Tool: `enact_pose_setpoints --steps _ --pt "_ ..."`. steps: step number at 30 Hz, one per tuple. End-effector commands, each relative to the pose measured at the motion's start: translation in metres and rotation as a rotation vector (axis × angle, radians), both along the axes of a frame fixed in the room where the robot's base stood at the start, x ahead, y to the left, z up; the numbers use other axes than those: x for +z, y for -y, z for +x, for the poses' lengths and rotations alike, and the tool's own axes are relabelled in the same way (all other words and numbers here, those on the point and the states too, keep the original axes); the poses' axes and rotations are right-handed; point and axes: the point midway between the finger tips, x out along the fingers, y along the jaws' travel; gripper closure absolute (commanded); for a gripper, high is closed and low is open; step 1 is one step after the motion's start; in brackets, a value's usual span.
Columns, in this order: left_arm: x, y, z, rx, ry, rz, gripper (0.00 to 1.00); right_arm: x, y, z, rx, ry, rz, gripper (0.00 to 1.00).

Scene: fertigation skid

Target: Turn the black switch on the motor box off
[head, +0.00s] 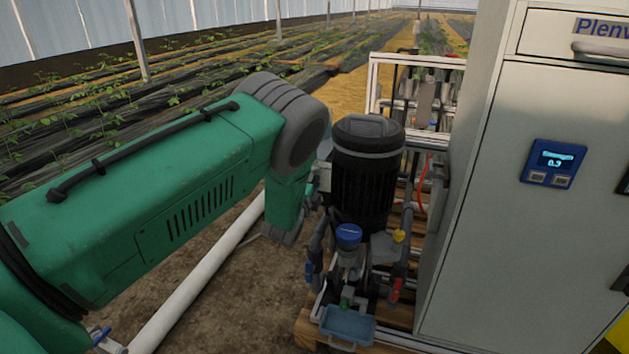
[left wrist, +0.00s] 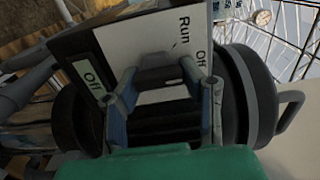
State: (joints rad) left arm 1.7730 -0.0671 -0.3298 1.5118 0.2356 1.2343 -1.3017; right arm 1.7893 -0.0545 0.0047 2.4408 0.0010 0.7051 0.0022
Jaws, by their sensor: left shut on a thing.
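The motor box (head: 324,177) is a small pale box on the left side of the black motor (head: 364,180) in the head view. In the left wrist view its white face (left wrist: 128,48) carries the labels "Run" and "Off". The black switch (left wrist: 161,76) sits on this face, partly hidden by the fingers. My left gripper (left wrist: 164,84) is shut on the switch, one finger on each side. In the head view my green left arm reaches the box, and the fingers are hard to make out. My right gripper is not in view.
A tall grey cabinet (head: 536,180) with a blue display (head: 553,163) stands close on the right. Below the motor are pipes, a blue cap (head: 348,235) and a blue tray (head: 347,326). A white pipe (head: 205,280) lies on the ground at left.

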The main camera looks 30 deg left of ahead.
Motion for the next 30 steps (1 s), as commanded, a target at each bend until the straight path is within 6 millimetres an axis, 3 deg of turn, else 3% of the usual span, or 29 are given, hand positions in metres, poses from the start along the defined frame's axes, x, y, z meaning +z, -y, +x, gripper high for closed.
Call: enact_pose_setpoints --steps 1,11,12,14,24,30 --pt "-0.007 0.001 -0.003 -0.001 -0.015 -0.001 0.94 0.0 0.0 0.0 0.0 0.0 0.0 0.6" --pt "-0.008 0.002 -0.003 -0.001 -0.017 0.0 0.94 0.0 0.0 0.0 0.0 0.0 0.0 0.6" --pt "-0.008 0.002 -0.003 -0.001 -0.017 0.0 0.59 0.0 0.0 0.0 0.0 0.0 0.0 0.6" --pt "-0.008 0.002 -0.003 -0.001 -0.017 0.0 0.43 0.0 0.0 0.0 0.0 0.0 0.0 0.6" --pt "-0.003 0.001 -0.004 -0.001 -0.008 0.002 0.43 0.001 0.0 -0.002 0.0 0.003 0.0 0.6" --pt "-0.003 0.007 -0.028 -0.001 -0.011 0.003 0.43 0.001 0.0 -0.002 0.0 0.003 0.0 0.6"
